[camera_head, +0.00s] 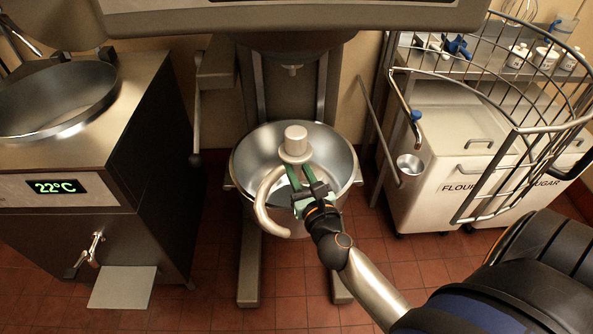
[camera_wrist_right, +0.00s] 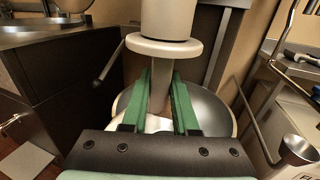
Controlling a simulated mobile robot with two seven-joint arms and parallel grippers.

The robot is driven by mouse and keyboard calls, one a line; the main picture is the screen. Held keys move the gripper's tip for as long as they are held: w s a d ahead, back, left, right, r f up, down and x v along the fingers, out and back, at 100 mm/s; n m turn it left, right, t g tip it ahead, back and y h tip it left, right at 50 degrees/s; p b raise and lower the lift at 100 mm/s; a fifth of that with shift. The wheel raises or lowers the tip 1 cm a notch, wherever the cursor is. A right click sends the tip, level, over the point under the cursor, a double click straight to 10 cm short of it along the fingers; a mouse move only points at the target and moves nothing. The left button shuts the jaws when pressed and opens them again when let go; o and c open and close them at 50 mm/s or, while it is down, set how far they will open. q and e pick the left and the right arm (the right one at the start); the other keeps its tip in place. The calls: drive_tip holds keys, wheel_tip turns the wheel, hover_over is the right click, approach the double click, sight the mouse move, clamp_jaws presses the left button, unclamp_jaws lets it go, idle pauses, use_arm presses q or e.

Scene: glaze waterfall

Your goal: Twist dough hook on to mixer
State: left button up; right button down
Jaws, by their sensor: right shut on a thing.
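The dough hook (camera_head: 265,200) is pale metal, with a thick cylindrical top, a round collar and a curved arm. My right gripper (camera_head: 303,178) is shut on the hook, holding it roughly upright over the front of the mixer bowl. In the right wrist view the green fingers (camera_wrist_right: 161,85) stand either side of the shank, just below the collar (camera_wrist_right: 165,48). The mixer (camera_head: 290,45) stands behind, its short drive shaft (camera_head: 291,69) pointing down under the head. The hook's top is apart from the shaft in the head view. My left gripper is out of view.
The steel mixer bowl (camera_head: 340,150) lies beneath the hook. A steel cabinet with a 22°C display (camera_head: 57,187) stands left. At right are white flour and sugar bins (camera_head: 450,150), a wire guard (camera_head: 500,120) and a small metal cup (camera_head: 409,165). Red tiles cover the floor.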

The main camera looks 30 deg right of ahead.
drive_tip(key=w+d+b, duration=0.1)
drive_tip(key=w+d, duration=0.5)
drive_tip(key=w, duration=0.3)
drive_tip(key=w+d+b, duration=0.2)
drive_tip(key=w+d, duration=0.4)
drive_tip(key=w, duration=0.4)
drive_tip(key=shift+w+f, duration=0.3)
drive_tip(key=shift+f, duration=0.1)
idle(1.1)
drive_tip(key=shift+s+a+r+p, duration=0.2)
drive_tip(key=shift+s+r+p, duration=0.2)
drive_tip(key=shift+s+p, duration=0.2)
idle(0.4)
drive_tip(key=shift+s+a, duration=0.1)
drive_tip(key=shift+s, duration=0.2)
drive_tip(key=shift+s+f+p, duration=0.1)
drive_tip(key=shift+p, duration=0.25)
drive_tip(key=shift+r+p, duration=1.4)
drive_tip(key=shift+p, duration=0.15)
idle(1.4)
